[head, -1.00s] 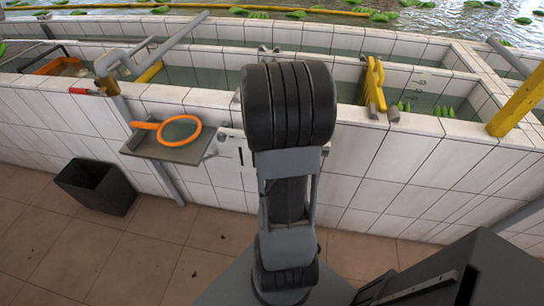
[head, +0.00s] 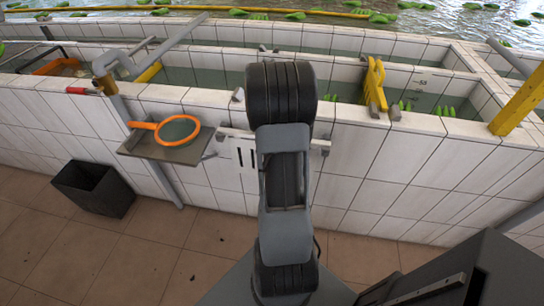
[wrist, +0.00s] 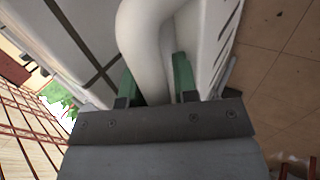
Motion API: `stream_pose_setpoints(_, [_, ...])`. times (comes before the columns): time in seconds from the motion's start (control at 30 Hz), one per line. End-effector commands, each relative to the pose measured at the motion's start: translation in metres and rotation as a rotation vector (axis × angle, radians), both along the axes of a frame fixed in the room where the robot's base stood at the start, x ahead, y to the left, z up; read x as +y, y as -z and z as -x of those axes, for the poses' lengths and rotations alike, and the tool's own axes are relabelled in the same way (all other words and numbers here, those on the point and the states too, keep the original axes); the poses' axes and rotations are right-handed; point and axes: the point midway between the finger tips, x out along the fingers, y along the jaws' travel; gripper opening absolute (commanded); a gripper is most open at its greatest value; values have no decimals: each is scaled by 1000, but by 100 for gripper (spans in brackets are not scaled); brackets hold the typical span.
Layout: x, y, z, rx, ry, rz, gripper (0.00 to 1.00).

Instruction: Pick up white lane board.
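The white lane board (head: 246,165) with dark slots hangs on the outer face of the tiled tank wall in the head view, partly hidden behind my arm. In the wrist view its slotted white face (wrist: 223,30) shows at the upper right. A thick white curved piece, which looks like a handle (wrist: 150,45), runs down between the two green fingers of my gripper (wrist: 156,85). The fingers stand on either side of it with little or no visible gap. I cannot tell if they press on it. My gripper is hidden behind my arm in the head view.
An orange-rimmed net (head: 178,131) lies on a grey shelf (head: 160,150) left of the board. A black bin (head: 95,188) stands on the tiled floor. A yellow bracket (head: 375,85) sits on the tank rim. Grey pipes (head: 165,45) cross at the left.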

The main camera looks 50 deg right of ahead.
Motion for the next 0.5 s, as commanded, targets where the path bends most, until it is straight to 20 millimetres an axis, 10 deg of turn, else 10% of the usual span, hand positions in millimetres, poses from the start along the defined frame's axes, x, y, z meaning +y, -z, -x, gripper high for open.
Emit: stream_pose_setpoints(0.5, [0,0,0,1,0,-1,0])
